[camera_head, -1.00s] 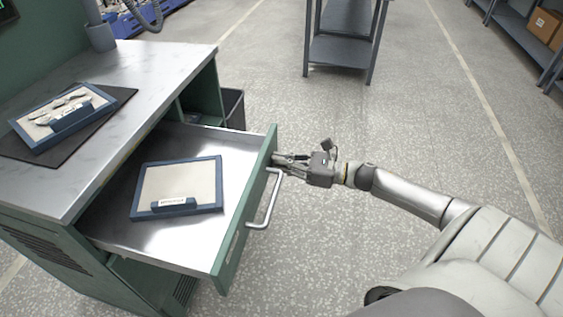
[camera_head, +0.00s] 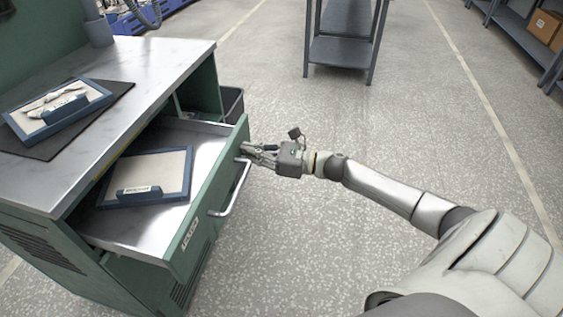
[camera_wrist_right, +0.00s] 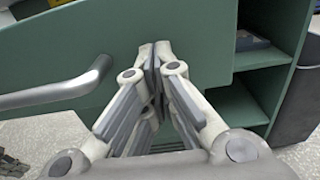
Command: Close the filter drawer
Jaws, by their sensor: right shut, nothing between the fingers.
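The filter drawer (camera_head: 205,200) has a green front and a metal inside, and stands partly out of the green cabinet. A blue-framed tray (camera_head: 147,178) with a pale inset lies in it. The bar handle (camera_head: 232,192) is on its front and also shows in the right wrist view (camera_wrist_right: 60,92). My right gripper (camera_head: 246,150) is shut and empty, its fingertips against or very close to the drawer front, beside the handle's far end. In the right wrist view its closed fingers (camera_wrist_right: 154,62) meet the green panel (camera_wrist_right: 200,45). My left gripper is not in view.
A second blue-framed tray (camera_head: 58,108) lies on a dark mat on the metal worktop (camera_head: 150,75). A dark bin (camera_head: 232,104) stands beside the cabinet, near open shelves (camera_wrist_right: 238,100). A grey rack (camera_head: 340,48) stands farther back. The floor to the right is clear.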

